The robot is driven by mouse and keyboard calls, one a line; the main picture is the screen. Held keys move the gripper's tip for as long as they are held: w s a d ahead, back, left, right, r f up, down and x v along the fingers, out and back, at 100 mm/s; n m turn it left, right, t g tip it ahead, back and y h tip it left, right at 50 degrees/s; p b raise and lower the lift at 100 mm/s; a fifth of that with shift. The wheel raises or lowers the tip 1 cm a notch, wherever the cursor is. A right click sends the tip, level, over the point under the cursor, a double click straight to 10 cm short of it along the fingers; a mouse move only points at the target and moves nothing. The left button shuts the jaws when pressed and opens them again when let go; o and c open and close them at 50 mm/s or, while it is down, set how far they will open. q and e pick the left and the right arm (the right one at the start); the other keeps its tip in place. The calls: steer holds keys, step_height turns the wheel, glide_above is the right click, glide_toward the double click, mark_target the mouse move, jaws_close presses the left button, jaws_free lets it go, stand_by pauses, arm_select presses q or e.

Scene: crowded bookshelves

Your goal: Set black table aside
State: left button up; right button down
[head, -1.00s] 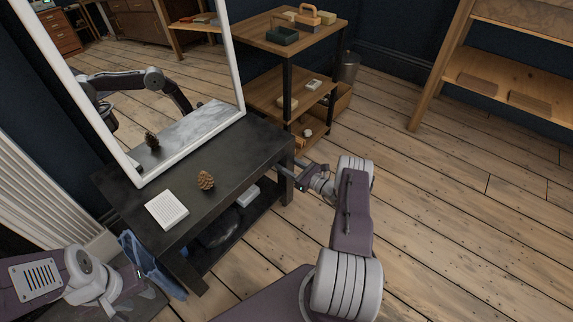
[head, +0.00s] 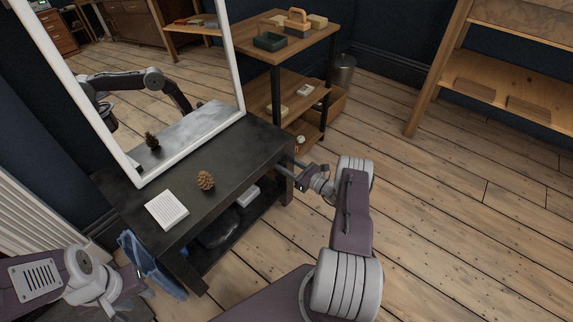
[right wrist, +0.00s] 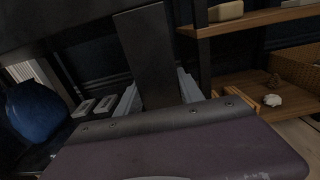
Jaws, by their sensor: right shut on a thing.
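The black table (head: 235,165) stands at left centre in the head view, upright, with a lower shelf. A white-framed mirror (head: 239,75), a pine cone (head: 205,180) and a white notebook (head: 166,210) are on its top. My right gripper (head: 294,167) is at the table's right end, shut on its black leg. In the right wrist view my right gripper (right wrist: 158,92) has a finger on each side of the dark leg (right wrist: 148,50). My left gripper (head: 128,300) is low at the left, close to the table's near end; its fingers are not clear.
A wooden cart (head: 265,92) with blocks and a dark green tray (head: 270,41) stands just behind the table's right end. A metal bin (head: 343,70) is beside it. A blue cloth (head: 150,262) hangs near my left gripper. Open plank floor (head: 450,220) lies to the right.

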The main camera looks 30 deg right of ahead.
steer(key=c, duration=0.7)
jaws_free()
steer(key=shift+c, duration=0.2)
steer(key=p+v, duration=0.4)
steer(key=v, duration=0.5)
